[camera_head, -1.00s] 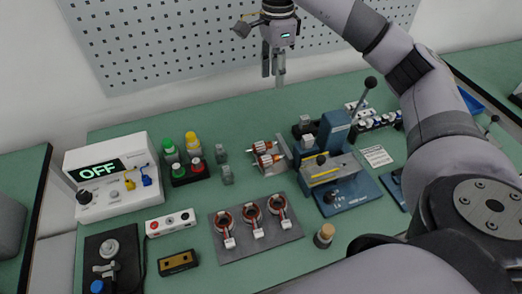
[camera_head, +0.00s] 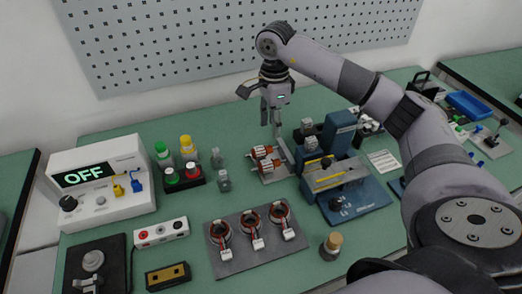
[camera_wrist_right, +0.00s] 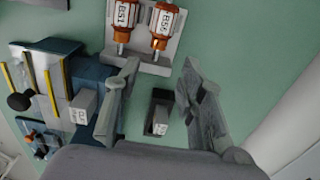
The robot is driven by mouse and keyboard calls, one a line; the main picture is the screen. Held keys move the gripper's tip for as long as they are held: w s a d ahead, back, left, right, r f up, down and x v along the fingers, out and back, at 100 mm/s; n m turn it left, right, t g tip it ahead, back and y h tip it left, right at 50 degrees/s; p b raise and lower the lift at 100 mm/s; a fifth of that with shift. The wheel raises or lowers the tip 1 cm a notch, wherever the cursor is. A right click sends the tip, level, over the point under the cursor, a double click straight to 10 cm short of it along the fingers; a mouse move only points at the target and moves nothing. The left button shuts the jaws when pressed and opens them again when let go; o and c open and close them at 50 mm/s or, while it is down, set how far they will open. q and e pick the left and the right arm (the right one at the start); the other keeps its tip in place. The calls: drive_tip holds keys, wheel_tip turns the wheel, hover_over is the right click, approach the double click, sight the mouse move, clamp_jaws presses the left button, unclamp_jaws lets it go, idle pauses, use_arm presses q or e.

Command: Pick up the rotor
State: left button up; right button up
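Two rotors with copper-orange windings and white labels lie side by side on a grey holder. In the head view, the upper rotor (camera_head: 261,152) and lower rotor (camera_head: 267,165) sit left of a blue press. In the right wrist view, the left rotor (camera_wrist_right: 122,20) and right rotor (camera_wrist_right: 163,24) show at the top, on the holder (camera_wrist_right: 150,66), their shafts pointing down toward my gripper. My right gripper (camera_head: 271,117) appears just above the rotors in the head view. In the wrist view it (camera_wrist_right: 160,72) is open and empty, fingers apart. My left gripper is out of view.
The blue press (camera_head: 335,170) stands right of the rotors. A dark block with a grey piece (camera_wrist_right: 160,120) shows between my fingers, below the holder. A plate with three stators (camera_head: 232,264) lies in front. Bottles and an OFF-display box (camera_head: 100,175) are at left.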

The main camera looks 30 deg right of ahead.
sight(262, 151)
wheel_tip(262, 151, down, 3)
drive_tip(key=shift+f, duration=0.1)
drive_tip(key=shift+s+a+f+p, duration=0.15)
drive_tip(key=shift+f+p, duration=0.7)
drive_tip(key=shift+f, duration=1.75)
drive_tip(key=shift+c, duration=0.4)
clamp_jaws()
